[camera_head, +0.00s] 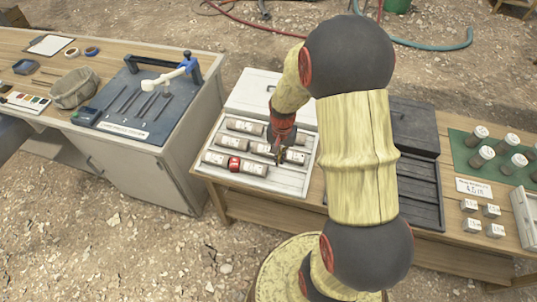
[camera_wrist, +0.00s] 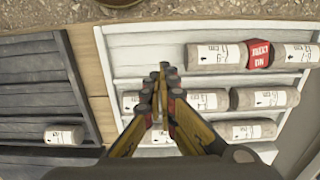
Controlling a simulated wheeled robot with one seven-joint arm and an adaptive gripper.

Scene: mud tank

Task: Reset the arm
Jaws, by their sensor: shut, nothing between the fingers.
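My arm, with dark round joints and pale yellow links, reaches over the table from the bottom middle of the head view. My gripper (camera_head: 281,152) is over the white core tray (camera_head: 290,183). Its fingertips are together with nothing between them; in the wrist view my gripper (camera_wrist: 164,72) points at the white tray (camera_wrist: 150,58). Several pale labelled cylinders lie in the tray's rows. Part of the tray is hidden behind my gripper.
A dark tray (camera_head: 428,190) stands to the right, partly behind my arm; in the wrist view one cylinder (camera_wrist: 64,134) lies in it. A green mat (camera_head: 462,154) with several samples is at far right. A blue board (camera_head: 126,112) with tools is on the left cabinet.

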